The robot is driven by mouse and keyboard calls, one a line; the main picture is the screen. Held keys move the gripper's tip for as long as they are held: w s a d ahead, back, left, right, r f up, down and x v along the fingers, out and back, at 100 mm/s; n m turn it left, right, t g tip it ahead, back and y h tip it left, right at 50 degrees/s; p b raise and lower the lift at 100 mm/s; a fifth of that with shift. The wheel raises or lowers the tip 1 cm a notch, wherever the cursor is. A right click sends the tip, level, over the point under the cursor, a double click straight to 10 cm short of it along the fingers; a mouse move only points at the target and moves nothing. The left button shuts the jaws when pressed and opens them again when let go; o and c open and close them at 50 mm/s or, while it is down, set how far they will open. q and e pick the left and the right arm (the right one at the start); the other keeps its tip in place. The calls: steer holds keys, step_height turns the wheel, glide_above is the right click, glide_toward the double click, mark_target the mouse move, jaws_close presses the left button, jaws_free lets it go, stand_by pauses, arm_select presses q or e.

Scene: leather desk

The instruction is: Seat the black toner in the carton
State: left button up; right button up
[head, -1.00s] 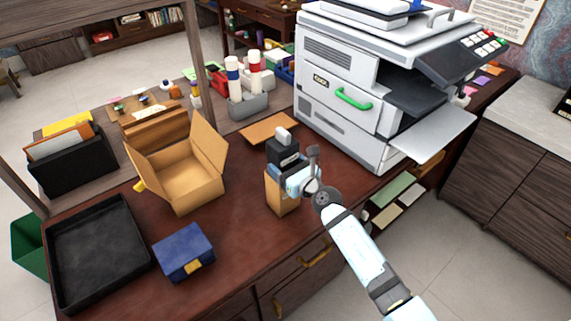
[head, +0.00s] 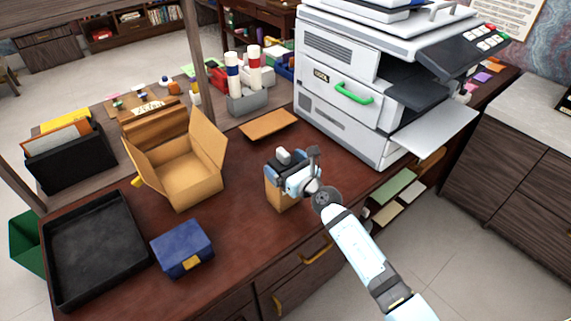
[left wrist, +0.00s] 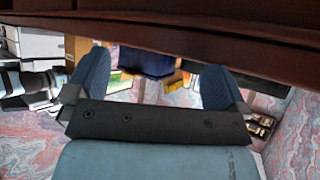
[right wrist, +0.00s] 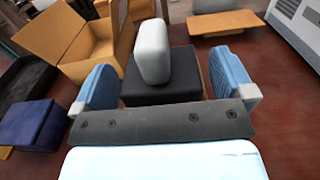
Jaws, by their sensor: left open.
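The black toner (head: 284,164), a dark block with a pale grey cap, stands upright, sunk in a narrow tan carton (head: 274,193) on the desk. The right wrist view shows its dark top (right wrist: 160,88) and cap between my fingers. My right gripper (head: 292,181) is at the carton's top, with its blue fingers spread wide on either side of the toner. The toner's lower part is hidden inside the carton. My left gripper (left wrist: 155,85) is open and empty in its wrist view and is out of the head view.
A larger open carton (head: 185,180), a blue box (head: 183,249) and a black tray (head: 95,250) lie to the left. A flat tan piece (head: 268,125) and a white printer (head: 345,95) are behind. The desk front beside the blue box is clear.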

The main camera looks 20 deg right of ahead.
steer(key=v, duration=1.3)
steer(key=shift+s, duration=0.4)
steer(key=shift+d+r, duration=0.1)
